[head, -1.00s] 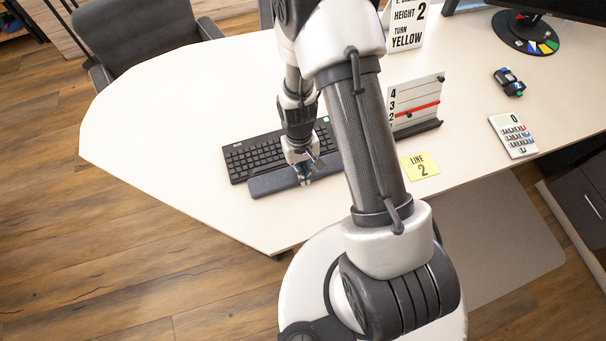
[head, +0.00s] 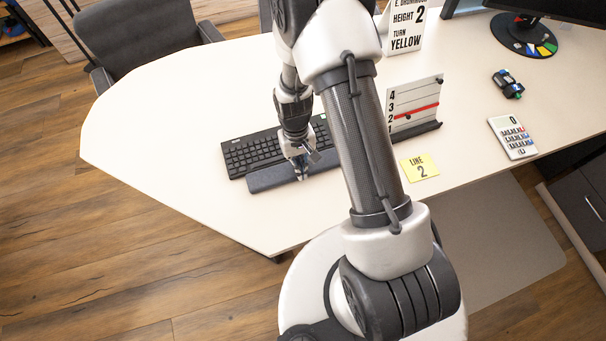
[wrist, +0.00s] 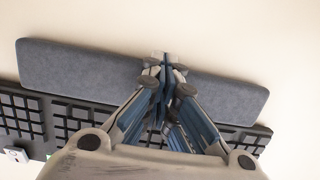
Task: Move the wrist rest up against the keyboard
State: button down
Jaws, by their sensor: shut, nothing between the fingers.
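The wrist rest (head: 272,179) is a dark grey padded bar lying on the desk along the near side of the black keyboard (head: 249,152). In the wrist view the wrist rest (wrist: 85,70) lies along the keyboard (wrist: 40,113), with no clear gap showing on the left; my gripper hides the middle of the seam. My gripper (head: 302,177) is shut and empty. Its fingertips (wrist: 167,60) are at the outer long edge of the wrist rest, the edge away from the keyboard. My arm hides the keyboard's right part in the head view.
A calculator (head: 513,137) and a small dark object (head: 508,84) are farther right. The desk (head: 165,125) is clear on the left.

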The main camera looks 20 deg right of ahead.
jog(key=shift+w+r+p, duration=0.45)
jog(key=shift+w+p, duration=0.1)
jog(key=shift+w, duration=0.15)
jog(key=w+p, duration=0.1)
jog(key=w, duration=2.1)
jog(key=shift+w+a+f, duration=0.1)
jog(key=shift+w, duration=0.85)
jog(key=shift+w+b, duration=0.3)
jog(key=shift+b, duration=0.05)
jog(key=shift+r, duration=0.2)
